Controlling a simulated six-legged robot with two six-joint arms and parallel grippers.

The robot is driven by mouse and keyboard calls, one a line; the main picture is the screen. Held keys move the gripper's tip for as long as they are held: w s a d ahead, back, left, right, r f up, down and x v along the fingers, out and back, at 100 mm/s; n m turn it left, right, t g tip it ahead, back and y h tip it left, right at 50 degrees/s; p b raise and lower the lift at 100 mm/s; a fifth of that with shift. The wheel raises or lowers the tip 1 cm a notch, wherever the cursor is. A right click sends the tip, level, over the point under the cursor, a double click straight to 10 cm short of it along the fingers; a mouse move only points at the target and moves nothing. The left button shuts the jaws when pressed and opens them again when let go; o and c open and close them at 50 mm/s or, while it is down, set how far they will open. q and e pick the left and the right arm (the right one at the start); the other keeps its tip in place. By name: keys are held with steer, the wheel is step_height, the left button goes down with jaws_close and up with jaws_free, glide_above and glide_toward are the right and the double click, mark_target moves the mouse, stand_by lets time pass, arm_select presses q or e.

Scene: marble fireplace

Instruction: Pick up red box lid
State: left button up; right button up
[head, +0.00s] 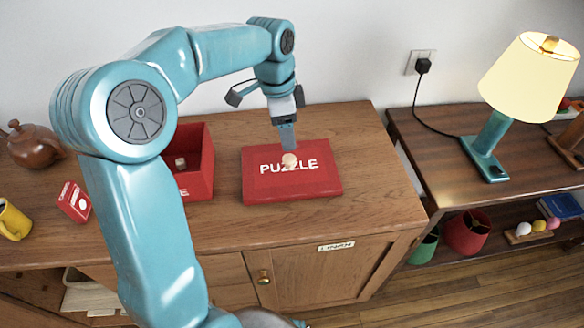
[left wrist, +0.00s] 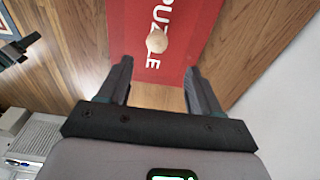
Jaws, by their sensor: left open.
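The red box lid (head: 258,178) lies flat on the wooden cabinet. It is marked PUZZLE and has a round, pale wooden knob (head: 289,160) near its middle. My left gripper (head: 287,143) points down just above and behind the knob in the head view. It is open and empty. In the left wrist view its two dark fingers (left wrist: 157,80) stand apart. The knob (left wrist: 157,41) and the red lid (left wrist: 150,69) show beyond the fingertips, with the knob between the finger lines.
An open red box (head: 202,148) with a small pale piece inside stands left of the lid. A small red box (head: 73,201), yellow mug (head: 14,221) and brown teapot (head: 33,146) stand farther left. A lamp (head: 529,78) stands on the right-hand table. Cabinet top right of the lid is clear.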

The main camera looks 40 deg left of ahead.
mark_target(289, 158)
arm_select(q)
steer(key=shift+s+f, duration=0.25)
steer(key=shift+f, duration=0.95)
steer(key=shift+w+f, duration=0.1)
steer(key=shift+f, duration=0.15)
steer(key=f, duration=0.4)
steer(key=shift+d+f+b, duration=0.3)
steer(key=shift+b, duration=0.05)
steer(key=shift+w+f, duration=0.15)
steer(key=shift+f, duration=0.15)
steer(key=shift+c, duration=1.2)
steer(key=c, duration=0.9)
